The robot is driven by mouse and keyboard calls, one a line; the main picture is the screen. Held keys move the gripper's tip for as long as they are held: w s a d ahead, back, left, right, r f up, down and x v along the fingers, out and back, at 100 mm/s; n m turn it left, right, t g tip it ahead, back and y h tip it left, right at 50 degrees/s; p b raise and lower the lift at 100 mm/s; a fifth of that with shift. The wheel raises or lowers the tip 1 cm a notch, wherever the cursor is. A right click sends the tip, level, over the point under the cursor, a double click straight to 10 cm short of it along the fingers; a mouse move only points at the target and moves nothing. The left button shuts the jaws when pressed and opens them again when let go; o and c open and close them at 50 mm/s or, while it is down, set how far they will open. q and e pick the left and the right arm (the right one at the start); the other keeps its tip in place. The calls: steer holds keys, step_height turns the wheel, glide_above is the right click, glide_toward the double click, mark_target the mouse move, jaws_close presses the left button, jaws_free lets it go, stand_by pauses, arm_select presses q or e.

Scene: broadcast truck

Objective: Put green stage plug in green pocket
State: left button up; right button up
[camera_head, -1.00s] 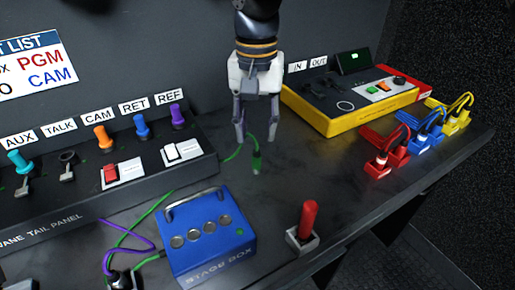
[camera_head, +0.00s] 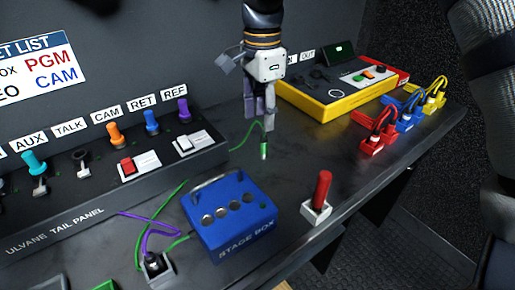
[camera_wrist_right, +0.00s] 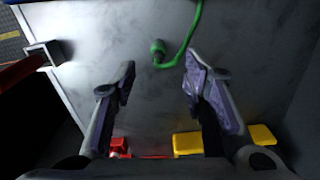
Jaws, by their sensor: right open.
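The green stage plug (camera_head: 264,151) stands or hangs at the end of its green cable on the dark bench top, right of the stage box. My right gripper (camera_head: 261,122) points down just above and behind it, fingers open and empty. In the right wrist view the plug (camera_wrist_right: 158,48) lies just beyond the gap between the open fingertips (camera_wrist_right: 160,66), apart from both. A green-edged item (camera_head: 105,286), possibly the green pocket, is cut off at the bottom left. My left gripper is not in view.
The blue stage box (camera_head: 235,232) has a raised handle. A red lever (camera_head: 322,190) stands to its right. The switch panel (camera_head: 100,205) is at left, a yellow-edged console (camera_head: 335,114) behind. Red, blue and yellow pockets (camera_head: 371,146) hold cabled plugs at right.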

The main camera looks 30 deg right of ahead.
mark_target(264, 136)
steer(key=f, duration=0.7)
steer(key=shift+s+d+f, duration=0.2)
steer(key=shift+d, duration=0.1)
steer(key=shift+r, duration=0.1)
jaws_close()
